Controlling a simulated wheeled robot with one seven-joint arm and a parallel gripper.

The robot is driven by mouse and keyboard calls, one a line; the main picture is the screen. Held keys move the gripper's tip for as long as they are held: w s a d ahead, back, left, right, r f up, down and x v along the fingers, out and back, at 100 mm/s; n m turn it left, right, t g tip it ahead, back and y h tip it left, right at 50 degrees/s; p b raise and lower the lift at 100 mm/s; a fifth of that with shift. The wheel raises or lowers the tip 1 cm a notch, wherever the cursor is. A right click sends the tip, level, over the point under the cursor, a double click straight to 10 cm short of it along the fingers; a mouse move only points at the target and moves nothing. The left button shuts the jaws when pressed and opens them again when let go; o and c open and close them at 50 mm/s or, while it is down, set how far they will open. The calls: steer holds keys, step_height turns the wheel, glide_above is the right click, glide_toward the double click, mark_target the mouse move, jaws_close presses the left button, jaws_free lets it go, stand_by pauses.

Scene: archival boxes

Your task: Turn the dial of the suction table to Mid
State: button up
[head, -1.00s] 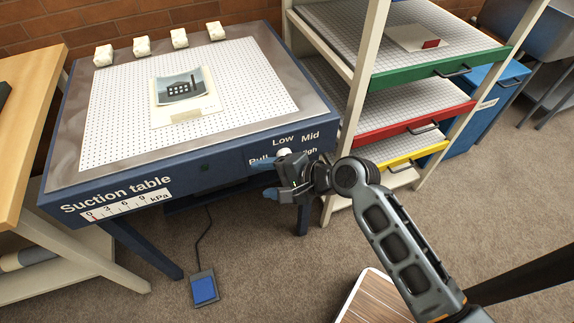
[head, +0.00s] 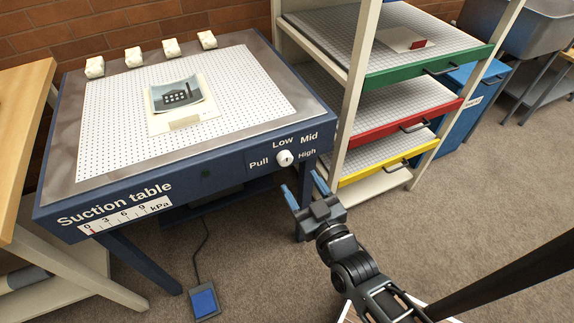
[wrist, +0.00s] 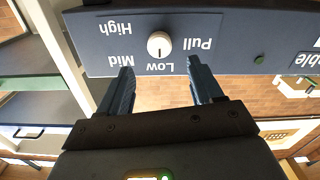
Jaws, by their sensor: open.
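The suction table (head: 185,195) has a blue front panel with a round white dial (head: 284,158) near its right end. The labels Pull, Low, Mid and High surround the dial. A small dark mark shows on the dial, but I cannot tell for sure which label it points at. In the wrist view the dial (wrist: 159,43) appears upside down, just beyond and between my fingertips. My gripper (head: 304,184) is open and empty, in front of the panel, below and right of the dial in the head view. Its fingers (wrist: 160,68) do not touch the dial.
A kPa gauge (head: 125,215) has its red needle near 0. A picture (head: 180,98) lies on the perforated top, with several white blocks behind. A drawer rack (head: 408,130) stands close on the right. A foot pedal (head: 204,302) lies on the floor.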

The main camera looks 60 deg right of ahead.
mark_target(288, 161)
steer(key=x, duration=0.7)
steer(key=shift+w+d, duration=0.15)
steer(key=shift+w, duration=0.05)
steer(key=shift+c, duration=0.4)
steer(key=c, duration=1)
steer(key=shift+m, duration=0.4)
steer(key=m, duration=0.4)
steer(key=shift+m+p, duration=0.3)
steer(key=shift+p, duration=0.1)
steer(key=m, duration=0.6)
steer(key=shift+s+d, duration=0.1)
steer(key=shift+m, duration=0.3)
